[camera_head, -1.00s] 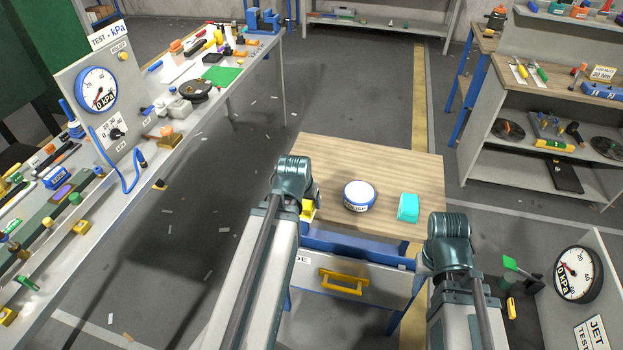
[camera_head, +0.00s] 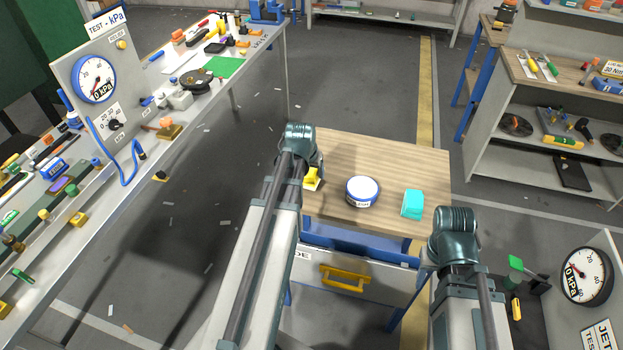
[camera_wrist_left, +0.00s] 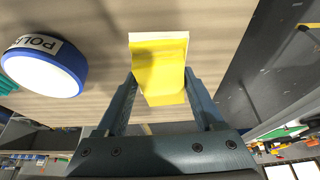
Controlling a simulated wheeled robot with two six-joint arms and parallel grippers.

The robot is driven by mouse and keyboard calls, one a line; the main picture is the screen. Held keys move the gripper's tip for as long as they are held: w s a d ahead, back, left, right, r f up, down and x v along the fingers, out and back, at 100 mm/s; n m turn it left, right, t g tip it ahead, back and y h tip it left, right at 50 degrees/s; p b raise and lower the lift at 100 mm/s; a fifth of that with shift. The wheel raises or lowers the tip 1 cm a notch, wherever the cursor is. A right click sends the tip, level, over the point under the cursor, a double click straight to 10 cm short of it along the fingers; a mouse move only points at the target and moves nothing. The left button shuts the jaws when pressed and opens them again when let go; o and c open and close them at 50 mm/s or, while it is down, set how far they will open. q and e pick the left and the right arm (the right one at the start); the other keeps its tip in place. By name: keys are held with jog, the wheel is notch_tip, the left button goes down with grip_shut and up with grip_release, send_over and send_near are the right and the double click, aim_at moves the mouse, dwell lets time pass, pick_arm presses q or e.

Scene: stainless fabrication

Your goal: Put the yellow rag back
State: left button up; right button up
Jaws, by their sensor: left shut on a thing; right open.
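The yellow rag (camera_head: 312,178) is in my left gripper (camera_wrist_left: 160,88), which is shut on it. In the left wrist view the rag (camera_wrist_left: 158,72) is a bright yellow folded piece with a pale far edge, between the two fingers. It is over the left part of the wooden tabletop (camera_head: 385,158); I cannot tell whether it touches the wood. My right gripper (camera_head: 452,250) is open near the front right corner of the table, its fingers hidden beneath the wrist.
A white and blue polish tub (camera_head: 363,191) stands right of the rag, with a teal cloth (camera_head: 412,204) further right. Below the tabletop is a drawer with a yellow handle (camera_head: 343,278). A crowded bench (camera_head: 150,178) stands left, a shelf unit (camera_head: 480,150) right.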

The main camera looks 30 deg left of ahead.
pick_arm(q)
jog(key=shift+f+b, duration=1.2)
jog(key=shift+f, duration=0.35)
jog(key=shift+f, duration=0.25)
jog(key=o, duration=1.2)
jog(key=shift+r, duration=0.1)
jog(key=p+v, duration=1.1)
jog(key=v, duration=0.1)
jog(key=shift+d+r, duration=0.1)
jog(key=shift+r, duration=0.1)
